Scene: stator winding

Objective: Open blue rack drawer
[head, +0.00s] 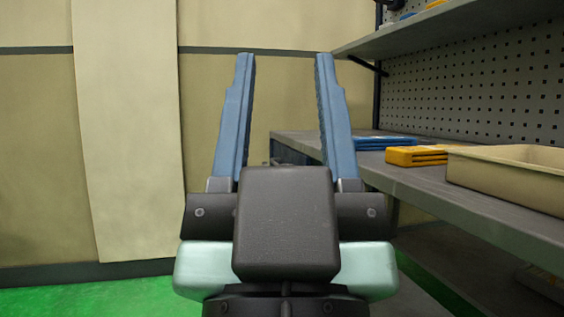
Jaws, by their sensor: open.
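My gripper (284,58) fills the middle of the head view. Its two long blue fingers point up and away and stand wide apart, with nothing between their tips. Behind it, a dark blue-grey drawer unit (288,154) shows in the gap between the fingers, under the far end of the grey workbench. A small dark handle-like part shows at its left edge. My gripper hides most of the unit, so I cannot tell whether its drawer is open or shut. I see no contact between the fingers and the unit.
The workbench (455,202) runs along the right. On it are flat blue pieces (384,142), stacked orange pieces (416,156) and a beige bin (515,180). A shelf (450,30) hangs above, before a perforated panel. Green floor (95,297) is clear at left, before the wall.

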